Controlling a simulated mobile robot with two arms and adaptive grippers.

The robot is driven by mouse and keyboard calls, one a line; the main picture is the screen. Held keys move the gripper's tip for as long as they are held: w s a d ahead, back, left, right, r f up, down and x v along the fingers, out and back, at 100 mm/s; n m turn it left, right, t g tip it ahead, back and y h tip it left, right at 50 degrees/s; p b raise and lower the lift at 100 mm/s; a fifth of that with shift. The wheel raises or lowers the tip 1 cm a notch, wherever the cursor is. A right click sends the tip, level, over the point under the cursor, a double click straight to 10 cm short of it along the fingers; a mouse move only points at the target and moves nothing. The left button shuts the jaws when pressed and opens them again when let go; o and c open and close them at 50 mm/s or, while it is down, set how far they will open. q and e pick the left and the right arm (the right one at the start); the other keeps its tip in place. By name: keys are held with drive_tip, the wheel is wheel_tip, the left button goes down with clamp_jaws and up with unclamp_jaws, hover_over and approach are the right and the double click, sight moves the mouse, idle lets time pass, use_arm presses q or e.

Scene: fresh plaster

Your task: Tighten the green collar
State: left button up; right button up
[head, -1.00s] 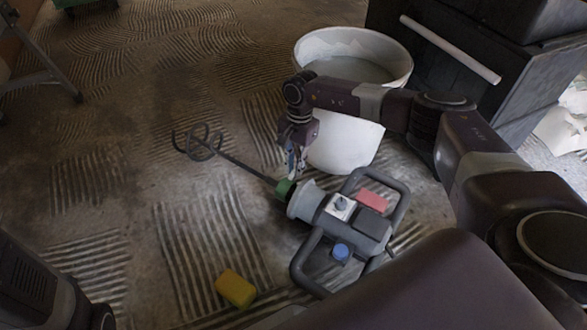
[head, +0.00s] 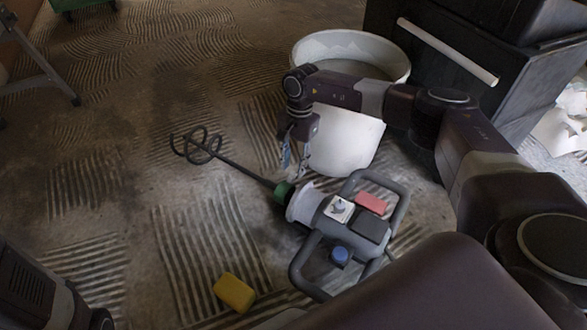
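The green collar (head: 283,192) sits at the nose of a grey hand-held mixer (head: 352,222), where the dark paddle shaft (head: 240,170) meets the body. The mixer lies on the floor with its spiral paddle (head: 196,146) pointing to the upper left. My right gripper (head: 294,172) points down just above and beyond the collar. Its two fingers show a gap between them, with nothing seen in it, and they look apart from the collar. My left arm shows only at the lower left edge, and its gripper is out of view.
A white bucket (head: 350,142) stands just behind my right gripper. A yellow sponge-like block (head: 234,293) lies on the floor at the bottom. A dark cabinet (head: 470,70) with a pale bar handle stands at the upper right. Ridged floor on the left is mostly clear.

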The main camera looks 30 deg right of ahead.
wheel_tip(320, 180, up, 10)
drive_tip(key=d, duration=0.1)
drive_tip(key=shift+w+f, duration=0.15)
drive_tip(key=shift+w, duration=0.15)
drive_tip(key=shift+d, duration=0.1)
